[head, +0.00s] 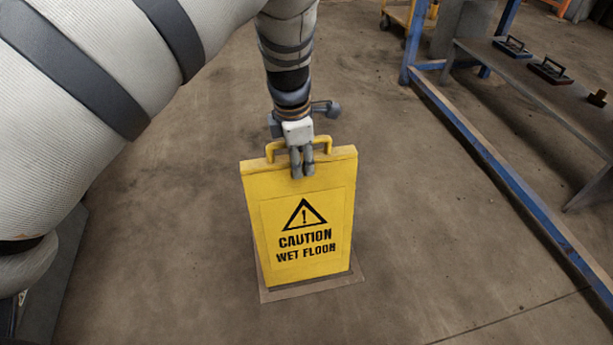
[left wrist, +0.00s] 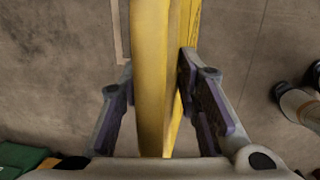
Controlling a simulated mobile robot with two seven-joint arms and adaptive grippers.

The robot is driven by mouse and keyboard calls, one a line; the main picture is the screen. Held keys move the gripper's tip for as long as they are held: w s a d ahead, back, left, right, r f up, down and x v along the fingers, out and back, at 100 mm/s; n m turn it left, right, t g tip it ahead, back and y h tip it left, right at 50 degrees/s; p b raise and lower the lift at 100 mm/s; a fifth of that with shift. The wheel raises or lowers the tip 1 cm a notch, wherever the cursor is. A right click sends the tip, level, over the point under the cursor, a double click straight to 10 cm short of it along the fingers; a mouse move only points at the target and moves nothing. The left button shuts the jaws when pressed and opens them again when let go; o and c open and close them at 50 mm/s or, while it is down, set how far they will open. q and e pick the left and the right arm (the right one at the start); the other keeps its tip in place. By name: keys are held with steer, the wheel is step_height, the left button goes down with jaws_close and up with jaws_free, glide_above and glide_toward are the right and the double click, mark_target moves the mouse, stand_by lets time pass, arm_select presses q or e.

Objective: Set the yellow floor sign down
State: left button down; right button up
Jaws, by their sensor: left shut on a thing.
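The yellow floor sign (head: 340,205) stands upright in the middle of the head view, its "Caution wet floor" face toward me. Its handle (head: 273,150) is at the top edge. My left gripper (head: 302,172) comes down from above and is shut on the sign at the handle, with its fingers over the top of the front face. In the left wrist view the yellow sign (left wrist: 152,70) runs between the two fingers (left wrist: 158,105). The sign's lower edge is over a pale brown rectangle (head: 312,289) on the floor; I cannot tell whether it touches. My right gripper is out of view.
A blue metal frame (head: 480,147) runs along the floor at the right. Behind it is a grey bench (head: 540,85) with tools on it. A yellow cart (head: 405,14) is at the back. The concrete floor around the sign is clear.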

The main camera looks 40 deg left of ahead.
arm_select(q)
steer(key=w+f, duration=0.1)
steer(key=w+a+f+b, duration=0.1)
steer(key=f, duration=0.1)
steer(key=w+f+b, duration=0.1)
steer(key=f, duration=0.1)
steer(key=shift+w+a, duration=0.25)
step_height(320, 180, down, 3)
steer(key=shift+f+b, duration=0.1)
steer(key=shift+b, duration=0.7)
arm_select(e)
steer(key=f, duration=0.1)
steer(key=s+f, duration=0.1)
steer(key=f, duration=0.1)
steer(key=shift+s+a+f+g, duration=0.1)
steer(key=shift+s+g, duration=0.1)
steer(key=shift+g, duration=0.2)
arm_select(q)
steer(key=c, duration=1.2)
jaws_free()
